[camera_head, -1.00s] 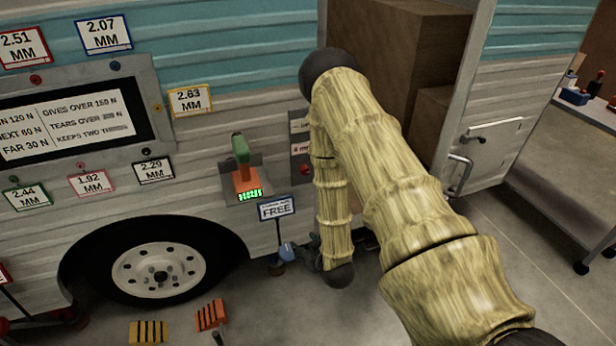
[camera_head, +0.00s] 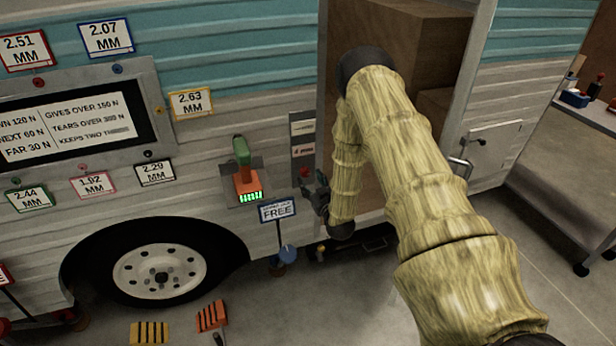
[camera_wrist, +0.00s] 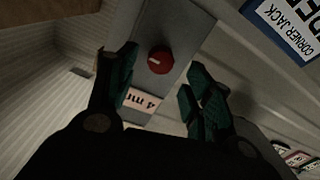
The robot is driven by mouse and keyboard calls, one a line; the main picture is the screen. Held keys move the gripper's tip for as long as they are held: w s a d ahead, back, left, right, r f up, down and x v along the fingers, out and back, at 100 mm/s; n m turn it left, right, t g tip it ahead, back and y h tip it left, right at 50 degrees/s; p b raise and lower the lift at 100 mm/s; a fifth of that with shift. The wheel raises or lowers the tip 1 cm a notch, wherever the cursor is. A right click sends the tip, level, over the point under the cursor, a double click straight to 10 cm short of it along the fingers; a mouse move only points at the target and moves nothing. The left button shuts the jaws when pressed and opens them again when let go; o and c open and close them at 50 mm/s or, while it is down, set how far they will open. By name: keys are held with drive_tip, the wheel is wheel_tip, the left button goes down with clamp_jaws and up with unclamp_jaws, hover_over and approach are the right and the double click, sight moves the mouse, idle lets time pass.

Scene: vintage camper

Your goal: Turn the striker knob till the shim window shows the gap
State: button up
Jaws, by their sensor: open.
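The striker knob is a red round knob (camera_head: 304,172) with a pale pointer mark, low on a grey plate beside the doorway. In the wrist view the knob (camera_wrist: 160,61) shows between and beyond my fingertips. The shim window (camera_wrist: 143,100) is a pale strip with dark and red marks on the same plate; a finger partly covers it and its full reading is unclear. It is a small light strip in the head view (camera_head: 303,151). My gripper (camera_head: 318,190) is open and empty, just right of and below the knob. Contact with the knob is not visible.
A green-handled orange gauge (camera_head: 247,180) with a lit display is on the wall to the left. A "FREE" sign (camera_head: 277,210) stands below the plate. Labels with millimetre values surround the text panel (camera_head: 75,125). Brown boxes (camera_head: 425,50) fill the doorway.

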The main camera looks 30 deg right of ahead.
sight(306, 174)
drive_tip(key=shift+w+d, duration=0.15)
drive_tip(key=shift+w, duration=0.65)
drive_tip(key=shift+w+d, duration=0.1)
drive_tip(key=shift+w, duration=0.65)
drive_tip(key=shift+c, duration=0.3)
drive_tip(key=c, duration=0.9)
